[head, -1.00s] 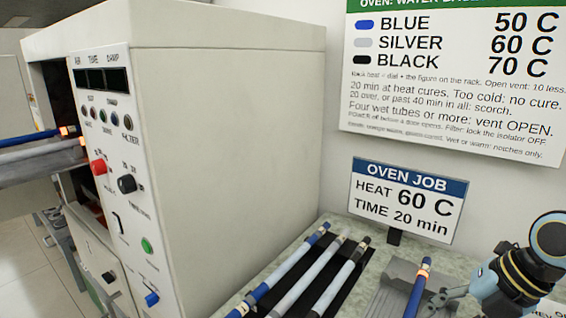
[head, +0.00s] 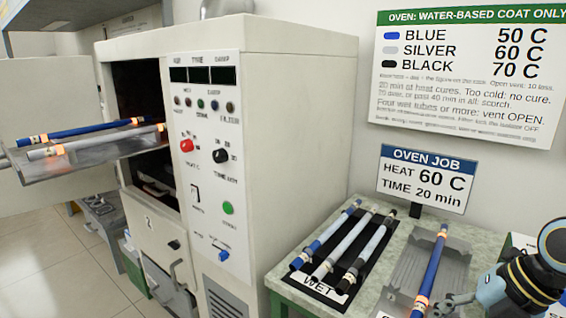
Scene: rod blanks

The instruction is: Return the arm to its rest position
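My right gripper (head: 452,305) is low at the right edge of the head view, beside the lower end of a blue tube (head: 433,262) with orange bands. That tube lies in a grey cradle (head: 403,270) on the bench. I cannot tell whether the fingers are open or shut, or whether they touch the tube. My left gripper is not in view.
The oven (head: 300,130) stands open with a rack (head: 95,165) pulled out, bearing a blue tube (head: 80,132) and a silver tube (head: 85,147). Several tubes lie on the black WET mat (head: 318,290). The OVEN JOB sign (head: 427,180) stands behind.

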